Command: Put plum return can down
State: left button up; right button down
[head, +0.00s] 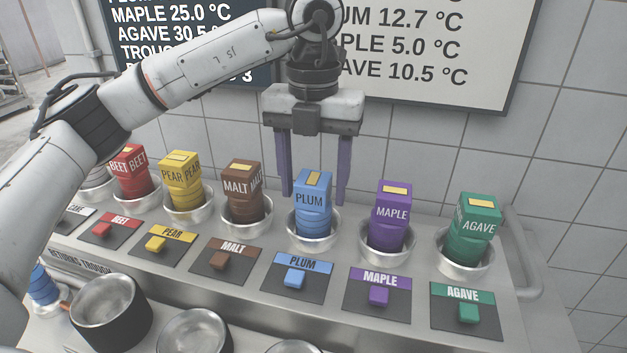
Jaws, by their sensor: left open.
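A blue can with a square top labelled PLUM (313,205) stands in a round metal cup (314,240) behind the blue PLUM plate (296,276). My left gripper (315,198) points down over it from behind. Its two purple fingers are open and apart, one on each side of the can's top; I cannot tell whether they touch it. Another blue object (42,287) sits at the lower left by the returns trough, partly hidden by my left arm; its label is not readable. My right gripper is not in view.
Red BEET (130,172), yellow PEAR (181,178) and brown MALT (243,188) cans stand left of PLUM; purple MAPLE (391,215) and green AGAVE (473,228) stand right. Empty metal pots (112,308) are in front. A tiled wall with temperature boards (425,45) rises behind.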

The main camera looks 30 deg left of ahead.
pick_arm(q)
notch_tip(320, 180, up, 12)
jog(key=p, duration=0.2)
jog(key=shift+r, duration=0.15)
jog(key=shift+s, duration=0.1)
dwell(0.5)
